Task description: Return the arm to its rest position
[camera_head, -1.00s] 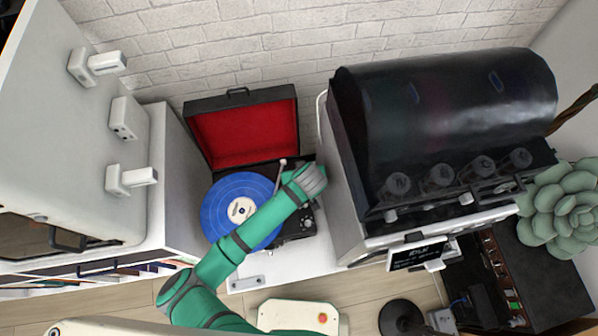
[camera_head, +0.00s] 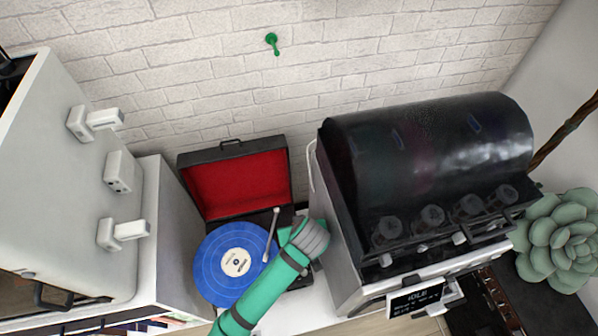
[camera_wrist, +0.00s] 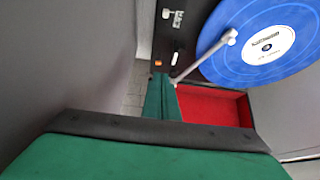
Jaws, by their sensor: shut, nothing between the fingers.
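My green arm reaches up from the bottom edge in the head view, over the front right of a record player with a blue record (camera_head: 222,278). Its grey wrist end is beside the left side of the black-hooded machine; the fingers are hidden there. In the wrist view my gripper (camera_wrist: 164,98) shows as green fingers closed together, with nothing held. The blue record (camera_wrist: 285,60) and the pale tonearm (camera_wrist: 205,58) lie beyond the fingers. I cannot tell the exact gap between gripper and player.
The player's open red-lined lid (camera_head: 236,185) stands against the brick wall. A white cabinet (camera_head: 75,190) is at left. The black-hooded machine (camera_head: 430,150) stands close on the right, with a succulent (camera_head: 560,240) beyond. A green hook (camera_head: 271,42) is on the wall.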

